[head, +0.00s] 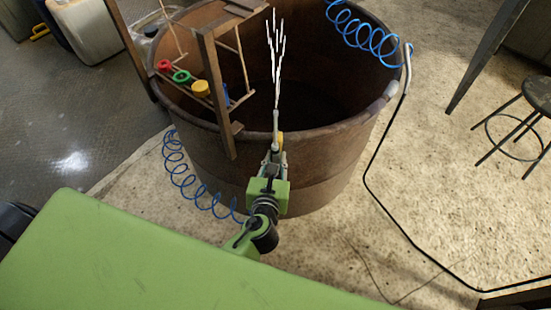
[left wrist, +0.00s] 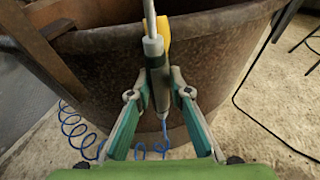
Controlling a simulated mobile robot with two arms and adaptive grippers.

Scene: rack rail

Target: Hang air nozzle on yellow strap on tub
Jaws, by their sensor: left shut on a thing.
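The air nozzle (head: 276,125) stands upright in my left gripper (head: 272,165), in front of the near rim of the brown tub (head: 330,150). White streaks rise from its tip. The left wrist view shows the grey nozzle body (left wrist: 157,82) between the fingers of my left gripper (left wrist: 157,92), which are shut on it. The yellow strap (head: 281,141) is at the tub's near rim, just behind and right of the nozzle. It also shows in the left wrist view (left wrist: 163,32), partly hidden by the nozzle. I cannot tell whether they touch. My right gripper is not in view.
A blue coiled hose (head: 182,181) hangs left of the tub; another coil (head: 362,38) is at its far right rim. A wooden frame (head: 214,85) with coloured rings stands at the tub's left. A stool (head: 538,95) is at the right. A black cable (head: 385,212) crosses the floor.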

